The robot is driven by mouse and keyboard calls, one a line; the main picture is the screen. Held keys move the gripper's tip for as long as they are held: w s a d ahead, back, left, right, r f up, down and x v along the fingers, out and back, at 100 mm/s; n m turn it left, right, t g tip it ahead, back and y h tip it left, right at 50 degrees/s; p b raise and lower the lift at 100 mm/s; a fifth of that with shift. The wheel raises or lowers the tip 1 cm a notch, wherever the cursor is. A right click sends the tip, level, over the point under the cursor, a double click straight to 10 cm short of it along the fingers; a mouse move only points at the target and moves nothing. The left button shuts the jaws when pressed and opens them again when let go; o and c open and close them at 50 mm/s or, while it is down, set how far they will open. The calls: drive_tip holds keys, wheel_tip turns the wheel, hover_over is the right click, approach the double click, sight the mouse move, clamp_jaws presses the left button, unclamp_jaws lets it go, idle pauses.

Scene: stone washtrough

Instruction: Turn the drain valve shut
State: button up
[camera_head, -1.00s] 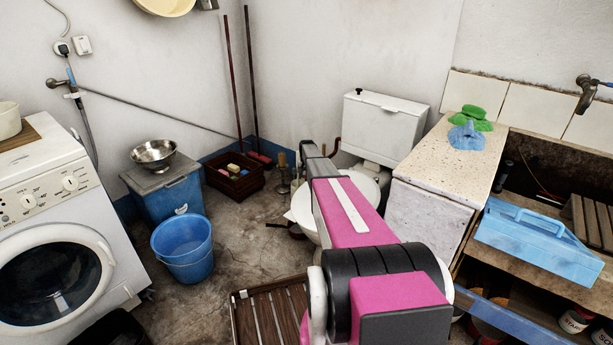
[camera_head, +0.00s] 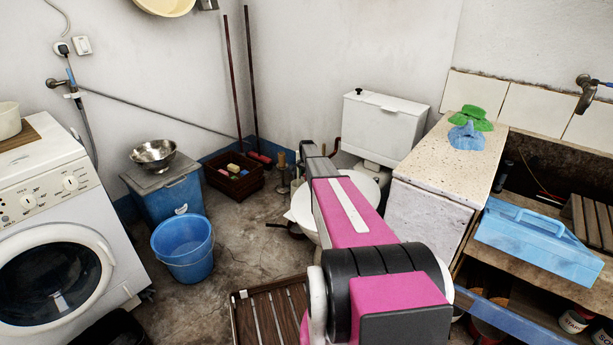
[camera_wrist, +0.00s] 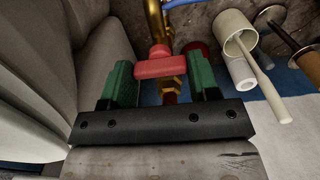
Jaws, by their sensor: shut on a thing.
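The drain valve has a red bar handle (camera_wrist: 164,67) on a brass stem (camera_wrist: 172,90), with a brass pipe above it (camera_wrist: 154,22). In the wrist view my gripper (camera_wrist: 162,76) has its two green fingers on either side of the handle and is shut on it. The handle lies crosswise between the fingers. In the head view the valve and my gripper are hidden behind my pink and black arm, which reaches toward the toilet corner.
The toilet (camera_head: 380,128) stands beyond my arm, with the stone-topped counter (camera_head: 436,165) to its right. A blue bucket (camera_head: 183,262) and dark red crate (camera_head: 232,186) stand left. In the wrist view a white cup-like holder (camera_wrist: 238,36) is close right of my gripper.

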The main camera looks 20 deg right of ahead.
drive_tip(key=shift+a, duration=0.1)
drive_tip(key=o, duration=0.9)
wheel_tip(320, 180, up, 11)
drive_tip(key=shift+f, duration=0.1)
drive_tip(key=shift+a, duration=0.1)
idle(0.3)
drive_tip(key=s+a+r+n, duration=0.1)
drive_tip(key=s+a+n, duration=0.1)
drive_tip(key=s+a, duration=0.3)
drive_tip(key=s+a+r+n, duration=0.1)
drive_tip(key=s+a, duration=0.4)
drive_tip(key=s, duration=0.8)
drive_tip(key=s+a+r+n, duration=0.1)
drive_tip(key=s+a+n, duration=0.1)
drive_tip(key=s+a, duration=0.3)
drive_tip(key=shift+s+n, duration=0.4)
drive_tip(key=shift+s, duration=1.75)
drive_tip(key=s+a+r+n, duration=0.1)
drive_tip(key=s+a+n, duration=0.1)
drive_tip(key=s, duration=0.5)
drive_tip(key=s+a+r+n, duration=0.1)
drive_tip(key=s+a+r, duration=0.1)
drive_tip(key=s, duration=0.6)
drive_tip(key=s+a+r+n, duration=0.1)
drive_tip(key=s+a, duration=0.3)
drive_tip(key=s, duration=0.4)
drive_tip(key=shift+s+r+n, duration=0.15)
drive_tip(key=shift+r+n, duration=0.05)
drive_tip(key=shift+n, duration=0.6)
